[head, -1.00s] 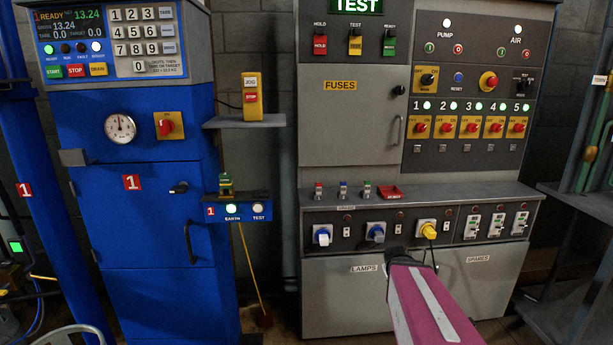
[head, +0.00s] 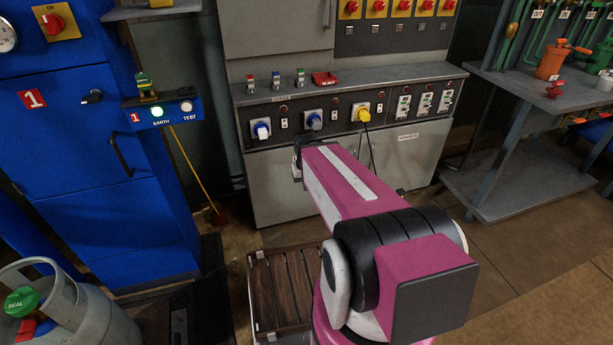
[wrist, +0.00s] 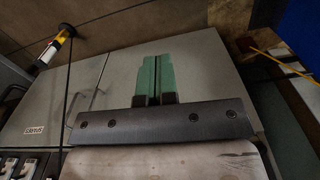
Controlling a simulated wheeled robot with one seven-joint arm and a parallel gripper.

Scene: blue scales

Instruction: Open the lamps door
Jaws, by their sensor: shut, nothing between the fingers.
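The lamps door is the lower-left grey panel (head: 272,190) of the grey cabinet in the head view, and it looks closed. My magenta arm covers its right part, and its LAMPS label is hidden. In the wrist view the door (wrist: 212,82) lies behind and around my gripper (wrist: 157,58). The green fingers are together and empty. I cannot tell whether they touch the door.
Above the door is a panel with blue, grey and yellow plugs (head: 362,113); a cable hangs from the yellow one. The spares door (head: 418,150) is to the right. A slatted crate (head: 285,285) and a gas cylinder (head: 60,310) stand nearer. A grey shelf (head: 540,170) is at right.

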